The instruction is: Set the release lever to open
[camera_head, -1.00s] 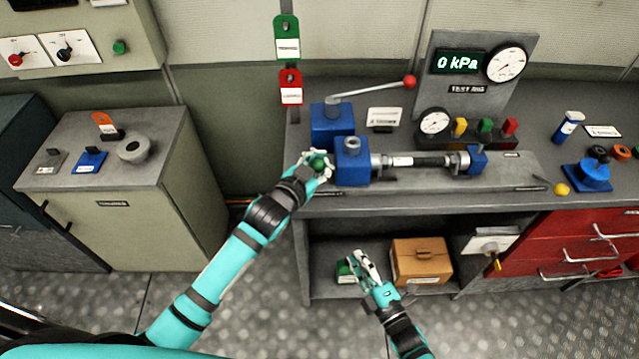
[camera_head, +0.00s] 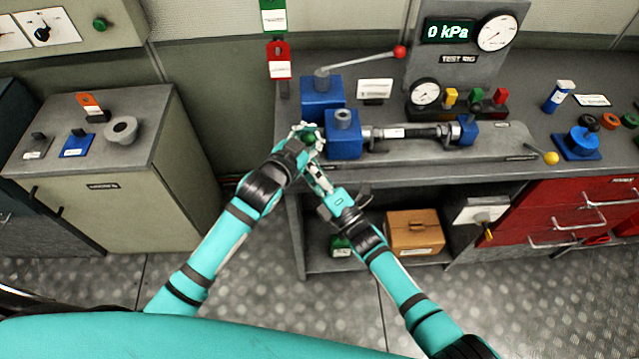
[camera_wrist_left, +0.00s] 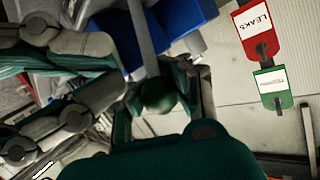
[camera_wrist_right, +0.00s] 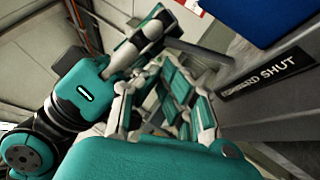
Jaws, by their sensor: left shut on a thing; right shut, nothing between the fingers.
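A lever with a green ball knob (camera_head: 309,139) is at the left front corner of the bench, beside a blue block (camera_head: 343,135). My left gripper (camera_head: 308,132) is shut on the knob. In the left wrist view the green knob (camera_wrist_left: 159,95) sits between the fingers, with a grey rod (camera_wrist_left: 141,35) running up from it. My right gripper (camera_head: 318,180) is shut and empty, just below and right of the left one; I cannot tell whether they touch. A bench-edge label (camera_wrist_right: 268,73) in the right wrist view ends in "SHUT".
A long lever with a red knob (camera_head: 399,51) rises from another blue block (camera_head: 321,92). The display (camera_head: 447,31) reads 0 kPa. A yellow-knobbed lever (camera_head: 551,158) is at right. A cardboard box (camera_head: 414,233) stands on the shelf below.

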